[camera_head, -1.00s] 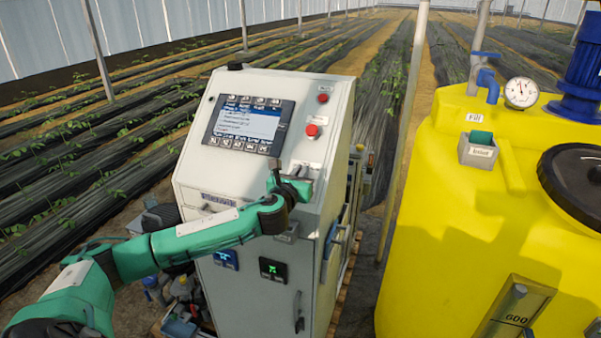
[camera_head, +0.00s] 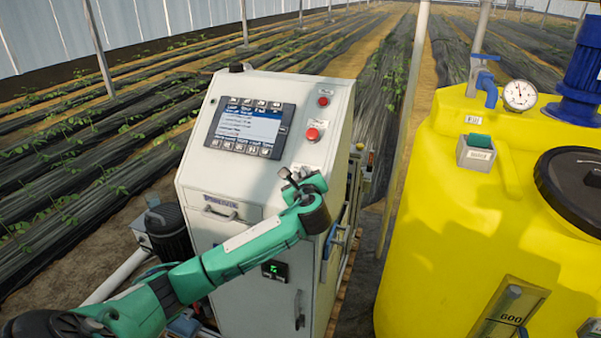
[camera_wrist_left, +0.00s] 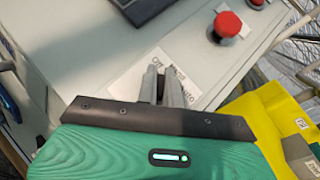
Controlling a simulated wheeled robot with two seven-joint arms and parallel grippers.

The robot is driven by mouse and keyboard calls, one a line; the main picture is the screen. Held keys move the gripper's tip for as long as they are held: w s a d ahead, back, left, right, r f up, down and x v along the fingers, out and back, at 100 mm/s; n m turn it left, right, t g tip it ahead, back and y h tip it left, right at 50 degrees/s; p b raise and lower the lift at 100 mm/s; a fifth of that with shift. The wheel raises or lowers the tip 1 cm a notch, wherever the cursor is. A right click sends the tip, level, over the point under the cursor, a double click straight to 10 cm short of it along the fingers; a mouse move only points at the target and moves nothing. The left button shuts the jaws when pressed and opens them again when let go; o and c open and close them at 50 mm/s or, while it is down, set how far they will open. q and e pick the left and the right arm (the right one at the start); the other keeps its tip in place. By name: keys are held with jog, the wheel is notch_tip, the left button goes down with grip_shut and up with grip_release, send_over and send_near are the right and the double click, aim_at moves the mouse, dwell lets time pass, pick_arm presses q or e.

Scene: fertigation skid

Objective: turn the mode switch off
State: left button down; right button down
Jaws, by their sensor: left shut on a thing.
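The white control cabinet (camera_head: 245,187) has a sloped panel. My left gripper (camera_head: 288,176) is at the lower right of this panel, below the red mushroom button (camera_head: 313,134). In the left wrist view the gripper's two grey fingers (camera_wrist_left: 163,86) are closed on the mode switch (camera_wrist_left: 162,92), a small dark knob mostly hidden between them. Its light label plate (camera_wrist_left: 130,79) shows around the fingers, with part of "Off" and "Auto" legible. The knob's exact pointing direction is hidden. My right gripper is not in view.
The mushroom button (camera_wrist_left: 229,27) is close to the gripper in the left wrist view. A screen (camera_head: 247,127) is on the panel's upper left, and a smaller red button (camera_head: 323,100) is higher up. A yellow tank (camera_head: 430,220) stands at right.

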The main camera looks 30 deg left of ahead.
pick_arm(q)
jog(key=shift+n+g, duration=0.4)
jog(key=shift+n, duration=0.3)
jog(key=c, duration=1.5)
grip_release()
jog(key=shift+c, duration=0.2)
jog(key=shift+s+d, duration=0.35)
jog(key=shift+d, duration=0.05)
jog(key=b+v, duration=0.4)
jog(key=v, duration=0.8)
jog(key=shift+d, duration=0.4)
